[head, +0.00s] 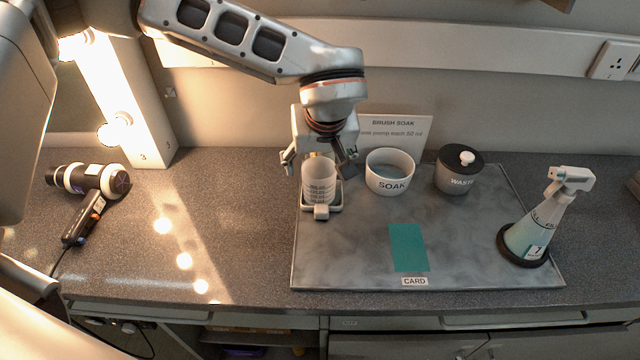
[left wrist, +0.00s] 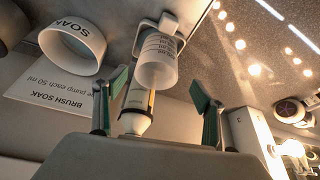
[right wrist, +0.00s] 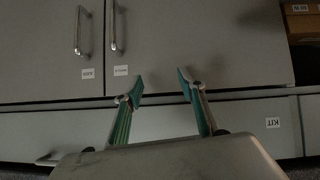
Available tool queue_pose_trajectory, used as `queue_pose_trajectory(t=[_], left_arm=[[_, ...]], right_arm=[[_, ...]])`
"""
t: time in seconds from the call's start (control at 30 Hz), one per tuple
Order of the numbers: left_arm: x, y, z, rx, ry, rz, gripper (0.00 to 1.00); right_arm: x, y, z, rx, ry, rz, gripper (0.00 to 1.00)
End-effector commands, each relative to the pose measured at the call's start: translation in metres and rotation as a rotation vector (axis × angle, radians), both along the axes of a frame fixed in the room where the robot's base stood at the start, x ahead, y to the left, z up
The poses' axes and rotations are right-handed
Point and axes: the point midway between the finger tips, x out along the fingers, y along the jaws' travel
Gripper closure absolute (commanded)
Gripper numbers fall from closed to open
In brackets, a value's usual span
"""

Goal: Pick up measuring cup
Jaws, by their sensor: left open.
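The measuring cup (head: 318,184) is a clear, whitish cup with dark volume marks. It stands upright in a small white holder (head: 321,212) at the left of the grey tray (head: 350,255). My left gripper (head: 319,158) is open, just behind and above the cup, pointing down. In the left wrist view the cup (left wrist: 157,62) lies ahead of the spread fingertips (left wrist: 160,90), not clasped. A slim white-and-tan bottle-like item (left wrist: 136,112) shows between the fingers; the gripper hides it in the head view. My right gripper (right wrist: 162,86) is open and empty, facing cupboard fronts.
The SOAK bowl (head: 390,172) stands close right of the gripper, with the brush soak sign (head: 395,130) behind. A WASTE pot (head: 459,170), a spray bottle (head: 537,220) and a teal card (head: 408,247) are further right. A hairdryer (head: 90,190) lies left; the counter between is clear.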

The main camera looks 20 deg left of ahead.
Motion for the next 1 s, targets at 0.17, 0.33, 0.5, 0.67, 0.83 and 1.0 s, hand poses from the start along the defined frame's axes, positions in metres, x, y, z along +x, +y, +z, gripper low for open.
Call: queue_pose_trajectory(t=[0.17, 0.33, 0.5, 0.67, 0.83, 1.0], left_arm=[[0.01, 0.001, -0.021, -0.001, 0.004, 0.001, 0.3], [0.019, 0.004, -0.041, -0.002, 0.002, 0.002, 0.3], [0.022, 0.005, -0.046, -0.003, 0.001, 0.0, 0.3], [0.022, 0.005, -0.046, -0.002, 0.0, 0.0, 0.3], [0.022, 0.005, -0.046, -0.003, 0.001, 0.0, 0.71], [0.022, 0.005, -0.046, -0.003, 0.001, 0.0, 0.71]], right_arm=[[0.0, 0.0, 0.0, -0.001, 0.0, 0.0, 0.6], [0.0, 0.0, 0.0, -0.002, -0.002, 0.0, 0.6], [0.001, -0.001, 0.0, -0.003, -0.003, 0.0, 0.6], [0.001, -0.001, 0.0, -0.003, -0.003, 0.0, 0.6], [0.002, -0.001, 0.001, -0.003, -0.004, 0.0, 0.6], [0.002, -0.001, 0.001, -0.003, -0.005, 0.0, 0.6]])
